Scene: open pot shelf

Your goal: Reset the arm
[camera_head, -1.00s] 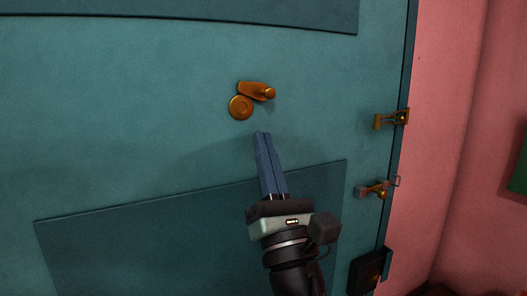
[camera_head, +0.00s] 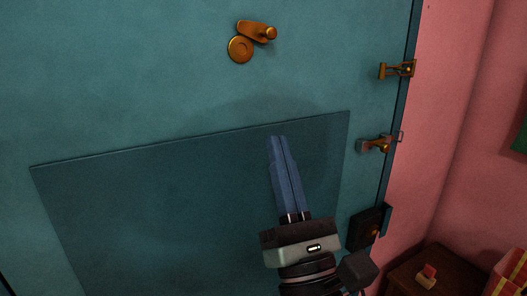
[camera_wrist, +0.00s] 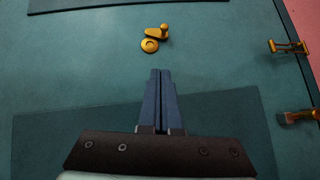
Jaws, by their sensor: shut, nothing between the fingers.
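My gripper (camera_head: 279,140) is in front of a teal door (camera_head: 150,70), over its darker lower panel in the head view. Its two blue fingers are together with nothing between them. A brass knob fitting with a round disc (camera_head: 240,49) is on the door above the fingertips. In the wrist view my gripper (camera_wrist: 160,73) points toward that brass fitting (camera_wrist: 151,45), with a gap between them in the picture. I cannot tell how far the fingertips are from the door surface.
Brass latches (camera_head: 397,69) and (camera_head: 376,144) sit at the door's right edge, above a dark lock box (camera_head: 368,229). A pink wall (camera_head: 450,110) is on the right. A small brown table (camera_head: 410,275) with a small red-and-tan object (camera_head: 427,276) stands at the lower right.

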